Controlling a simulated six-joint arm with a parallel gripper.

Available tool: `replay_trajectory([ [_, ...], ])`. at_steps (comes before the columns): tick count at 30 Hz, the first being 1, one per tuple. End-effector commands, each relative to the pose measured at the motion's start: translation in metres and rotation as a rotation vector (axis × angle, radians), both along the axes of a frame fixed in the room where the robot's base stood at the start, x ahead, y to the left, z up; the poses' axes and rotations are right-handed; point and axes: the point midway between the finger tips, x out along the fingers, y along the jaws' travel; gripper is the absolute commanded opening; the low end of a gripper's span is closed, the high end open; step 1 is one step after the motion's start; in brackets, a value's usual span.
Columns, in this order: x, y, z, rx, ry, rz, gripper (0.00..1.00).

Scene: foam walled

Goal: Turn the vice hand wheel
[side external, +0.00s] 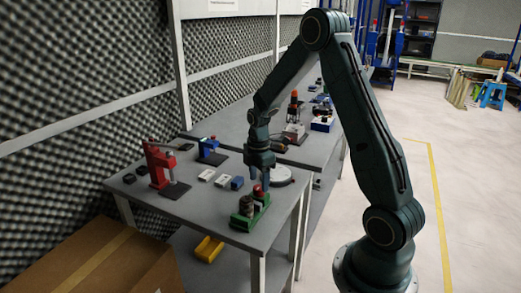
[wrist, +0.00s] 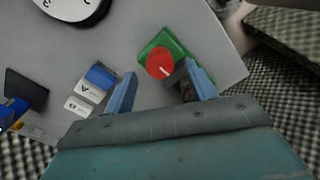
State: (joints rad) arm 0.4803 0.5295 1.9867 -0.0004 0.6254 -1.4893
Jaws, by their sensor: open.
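The green vice (side external: 250,212) stands near the front corner of the grey table, with a red hand wheel (side external: 258,191) and a dark round part on it. In the wrist view the round red hand wheel (wrist: 157,60) has a white mark on its top, and the green body (wrist: 168,41) shows behind it. My gripper (side external: 261,180) points down just above the wheel. In the wrist view my gripper (wrist: 160,71) is open, with one blue finger to each side of the wheel. I cannot tell whether the fingertips reach down beside it.
A red press (side external: 158,165) and a blue device (side external: 211,151) stand at the left. Small white and blue blocks (side external: 222,180) lie between them and my gripper. A white round dial (side external: 282,176) lies close on the right. The table's front edge is near the vice.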

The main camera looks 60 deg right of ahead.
Motion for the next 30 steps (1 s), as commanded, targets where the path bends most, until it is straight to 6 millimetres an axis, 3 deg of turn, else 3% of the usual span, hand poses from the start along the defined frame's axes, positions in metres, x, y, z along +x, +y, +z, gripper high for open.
replay_trajectory([
  [7, 0.0, 0.0, -0.022, 0.001, 0.002, 0.0, 0.56],
  [19, 0.0, 0.0, -0.026, 0.0, 0.0, 0.0, 0.56],
  [26, 0.0, 0.0, -0.026, 0.0, 0.0, 0.0, 0.11],
  [30, 0.0, 0.0, -0.026, 0.0, 0.0, -0.002, 0.11],
])
